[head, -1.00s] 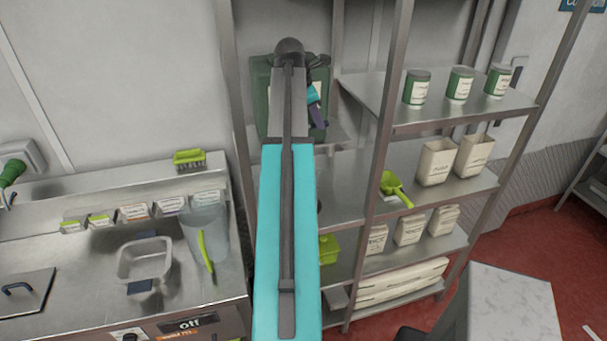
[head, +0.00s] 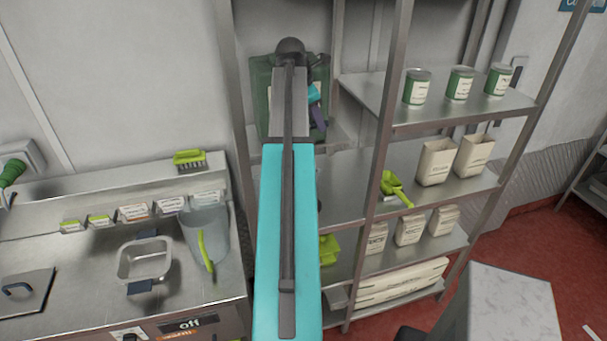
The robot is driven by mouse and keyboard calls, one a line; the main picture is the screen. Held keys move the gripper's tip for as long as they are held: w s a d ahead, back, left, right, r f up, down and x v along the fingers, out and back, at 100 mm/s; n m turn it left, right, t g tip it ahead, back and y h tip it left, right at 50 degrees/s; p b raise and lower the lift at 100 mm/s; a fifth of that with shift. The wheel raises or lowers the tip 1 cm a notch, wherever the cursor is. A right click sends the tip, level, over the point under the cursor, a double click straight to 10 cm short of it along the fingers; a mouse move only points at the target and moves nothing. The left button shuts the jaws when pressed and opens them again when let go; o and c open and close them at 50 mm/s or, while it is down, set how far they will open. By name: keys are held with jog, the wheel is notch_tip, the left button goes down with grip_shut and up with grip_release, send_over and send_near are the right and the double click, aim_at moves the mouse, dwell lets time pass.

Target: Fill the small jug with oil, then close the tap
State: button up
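A green, see-through container (head: 261,75) stands on the upper shelf of the rack, mostly behind my arm. It may be the oil container; its tap cannot be made out. The end of my arm, with small turquoise and dark parts, is in front of its right side. My gripper's fingers are too small and covered to read. I cannot make out a small jug there. A clear jug (head: 194,222) with a green handle stands on the steel counter at the left, apart from my arm.
A metal pan (head: 145,262) and a lid (head: 22,292) are on the counter (head: 85,258). A green brush (head: 189,160) lies on the ledge behind. Rack posts (head: 385,150) stand close to the right of my arm. Green-labelled tins (head: 417,88) and paper bags (head: 437,162) fill the right shelves.

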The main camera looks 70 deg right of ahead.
jog(key=v, duration=0.6)
jog(key=shift+a+r, duration=0.2)
jog(key=shift+r, duration=0.15)
dwell(0.4)
